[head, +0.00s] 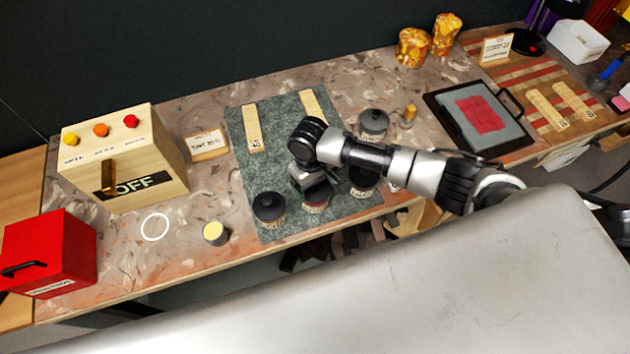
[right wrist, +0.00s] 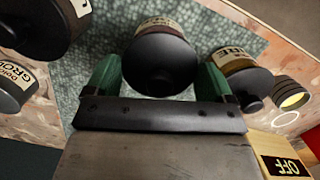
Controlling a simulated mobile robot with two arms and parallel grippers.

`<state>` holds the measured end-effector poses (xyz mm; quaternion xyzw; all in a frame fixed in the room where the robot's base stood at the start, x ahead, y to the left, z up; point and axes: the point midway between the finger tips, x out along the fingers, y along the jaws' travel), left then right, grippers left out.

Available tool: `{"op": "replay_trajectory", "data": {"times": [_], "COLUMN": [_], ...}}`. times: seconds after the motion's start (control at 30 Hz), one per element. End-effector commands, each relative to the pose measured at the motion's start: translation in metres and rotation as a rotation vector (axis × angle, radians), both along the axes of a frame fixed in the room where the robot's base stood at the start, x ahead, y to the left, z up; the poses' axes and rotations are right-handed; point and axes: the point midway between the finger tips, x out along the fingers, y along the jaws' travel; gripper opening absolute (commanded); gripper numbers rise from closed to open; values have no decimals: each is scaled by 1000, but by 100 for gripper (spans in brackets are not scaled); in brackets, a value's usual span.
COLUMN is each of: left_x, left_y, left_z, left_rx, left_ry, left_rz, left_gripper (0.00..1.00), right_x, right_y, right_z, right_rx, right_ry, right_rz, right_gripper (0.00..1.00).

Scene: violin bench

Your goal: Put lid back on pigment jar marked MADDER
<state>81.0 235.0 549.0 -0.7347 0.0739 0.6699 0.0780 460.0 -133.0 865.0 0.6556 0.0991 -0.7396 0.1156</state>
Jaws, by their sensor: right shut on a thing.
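My right gripper (head: 313,187) is over the front middle jar (head: 316,208) on the green mat (head: 277,160). In the right wrist view, its green fingers (right wrist: 160,85) are shut on a round black lid (right wrist: 160,66). The lid is right at the mouth of a jar with a cream label and a reddish-brown band (right wrist: 160,28). I cannot tell whether the lid is fully seated. The label is too foreshortened to read. My left gripper is not in view.
Black-lidded jars stand close on the left (head: 268,207) and right (head: 364,181), with another behind (head: 374,122). Left are a cream-topped cylinder (head: 215,233), a white ring (head: 155,227), an OFF switch box (head: 125,160) and a red box (head: 48,250). A framed tray (head: 440,112) is right.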

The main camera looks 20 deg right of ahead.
Motion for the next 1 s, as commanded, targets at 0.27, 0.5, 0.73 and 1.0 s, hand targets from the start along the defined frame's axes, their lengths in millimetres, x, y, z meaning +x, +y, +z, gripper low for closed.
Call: {"op": "replay_trajectory", "data": {"times": [0.27, 0.5, 0.73, 1.0], "left_x": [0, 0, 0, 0], "left_y": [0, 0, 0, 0], "left_z": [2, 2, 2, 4], "left_rx": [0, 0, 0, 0], "left_ry": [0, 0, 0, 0], "left_rz": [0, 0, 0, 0], "left_gripper": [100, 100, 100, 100], "right_x": [0, 0, 0, 0], "right_y": [0, 0, 0, 0], "right_z": [0, 0, 0, 2], "right_rx": [0, 0, 0, 0], "right_ry": [0, 0, 0, 0], "right_rz": [0, -1, -1, -1], "right_gripper": [62, 90, 100, 100]}}
